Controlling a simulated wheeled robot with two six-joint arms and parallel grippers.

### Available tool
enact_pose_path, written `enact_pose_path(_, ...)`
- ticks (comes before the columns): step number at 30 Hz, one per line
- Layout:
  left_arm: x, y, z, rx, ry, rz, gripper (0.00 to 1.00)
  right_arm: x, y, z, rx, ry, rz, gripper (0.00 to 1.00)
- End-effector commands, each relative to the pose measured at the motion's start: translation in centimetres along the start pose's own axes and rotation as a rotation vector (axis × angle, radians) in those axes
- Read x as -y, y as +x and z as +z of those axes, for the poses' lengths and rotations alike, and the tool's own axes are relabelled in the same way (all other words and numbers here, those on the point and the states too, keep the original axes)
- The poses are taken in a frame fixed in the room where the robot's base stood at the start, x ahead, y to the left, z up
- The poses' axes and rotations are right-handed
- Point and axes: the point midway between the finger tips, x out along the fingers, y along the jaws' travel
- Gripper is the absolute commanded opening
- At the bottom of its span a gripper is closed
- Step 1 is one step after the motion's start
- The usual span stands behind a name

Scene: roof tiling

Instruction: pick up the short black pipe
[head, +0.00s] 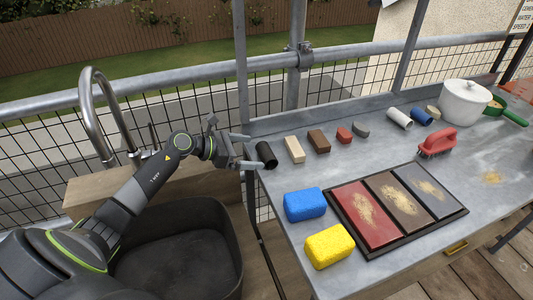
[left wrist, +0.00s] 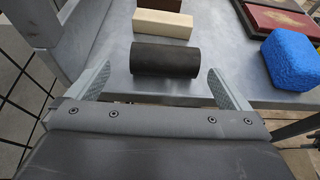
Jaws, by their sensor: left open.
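The short black pipe (head: 266,154) lies on the left end of the grey metal table in the head view. It also shows in the left wrist view (left wrist: 165,60), lying crosswise ahead of my left gripper. My left gripper (head: 246,150) is open and empty at the table's left edge. In the left wrist view its fingers (left wrist: 156,82) stand apart, one near each end of the pipe, and the pipe lies just beyond the tips. I cannot tell whether either finger touches it. My right gripper is not in view.
A cream block (head: 294,150) and a brown block (head: 319,141) lie close right of the pipe. A blue sponge (head: 305,205), a yellow sponge (head: 329,246) and a dark tray (head: 457,213) of coloured panels lie nearer the front. A metal post (head: 245,100) rises by the table's left end.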

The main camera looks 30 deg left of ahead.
Motion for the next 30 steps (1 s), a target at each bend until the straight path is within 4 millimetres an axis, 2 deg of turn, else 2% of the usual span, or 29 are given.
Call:
enact_pose_path(8,0.2,1.7,0.1,0.001,0.000,-0.001,1.00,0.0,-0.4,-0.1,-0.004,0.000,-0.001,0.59)
enact_pose_path(18,0.7,5.9,0.1,0.001,-0.001,-0.001,1.00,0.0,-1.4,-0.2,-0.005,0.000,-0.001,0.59)
enact_pose_path(27,0.6,6.3,-0.1,-0.001,0.002,0.000,1.00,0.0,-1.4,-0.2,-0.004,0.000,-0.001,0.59)
enact_pose_path(30,0.6,6.3,-0.1,-0.001,0.002,0.000,0.87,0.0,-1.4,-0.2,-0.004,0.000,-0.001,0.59)
